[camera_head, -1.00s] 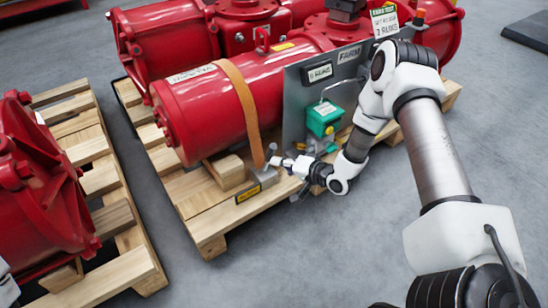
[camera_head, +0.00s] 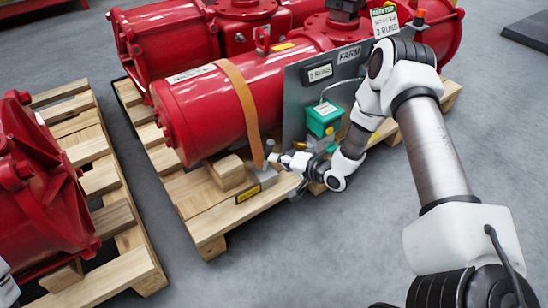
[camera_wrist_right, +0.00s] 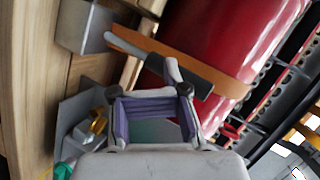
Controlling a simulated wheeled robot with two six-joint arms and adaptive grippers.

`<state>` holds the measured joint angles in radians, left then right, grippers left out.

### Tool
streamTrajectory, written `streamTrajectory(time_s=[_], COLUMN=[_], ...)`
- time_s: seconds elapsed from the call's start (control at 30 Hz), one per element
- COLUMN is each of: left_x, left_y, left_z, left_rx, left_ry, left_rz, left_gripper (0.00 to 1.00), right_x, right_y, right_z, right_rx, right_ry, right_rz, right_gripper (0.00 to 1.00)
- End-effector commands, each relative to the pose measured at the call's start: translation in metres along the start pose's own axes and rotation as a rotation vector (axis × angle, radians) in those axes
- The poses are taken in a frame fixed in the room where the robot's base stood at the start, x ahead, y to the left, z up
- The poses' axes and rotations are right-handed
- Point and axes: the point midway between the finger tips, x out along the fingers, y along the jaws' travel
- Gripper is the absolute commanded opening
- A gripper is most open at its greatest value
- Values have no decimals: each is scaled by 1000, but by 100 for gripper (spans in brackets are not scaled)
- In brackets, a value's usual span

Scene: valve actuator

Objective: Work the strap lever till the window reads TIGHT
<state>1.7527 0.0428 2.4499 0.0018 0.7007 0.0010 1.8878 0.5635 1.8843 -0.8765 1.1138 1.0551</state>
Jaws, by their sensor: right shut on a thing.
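The orange strap (camera_head: 242,115) runs over the red actuator cylinder (camera_head: 200,115) down to a grey ratchet block (camera_head: 265,178) at the pallet's front edge. A small yellow-and-dark label window (camera_head: 247,194) is on the block; its word is too small to read. The grey lever (camera_head: 270,148) stands up from the block beside the strap. My right gripper (camera_head: 284,160) is at the lever and shut on it. In the right wrist view, the lever (camera_wrist_right: 190,80) crosses just beyond the gripper's purple-padded fingers (camera_wrist_right: 150,92).
A grey panel (camera_head: 295,105) with a green box (camera_head: 323,118) stands close behind my right wrist. A wooden pallet (camera_head: 215,225) carries the cylinder. Another pallet (camera_head: 130,265) with red equipment is at left. The floor in front is clear.

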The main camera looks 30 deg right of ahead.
Motion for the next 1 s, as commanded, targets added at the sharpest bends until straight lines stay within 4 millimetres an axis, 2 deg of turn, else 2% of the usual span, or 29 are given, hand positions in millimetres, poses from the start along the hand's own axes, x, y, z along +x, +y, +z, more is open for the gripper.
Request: streamTrajectory(time_s=[1.0], left_x=[1], left_y=[0], left_z=[0], left_rx=[0], left_ry=[0], left_rz=[0], left_gripper=[0], right_x=[9], right_y=[-6], right_z=[-6], right_rx=[-1], right_ry=[0], right_rz=[0], right_gripper=[0])
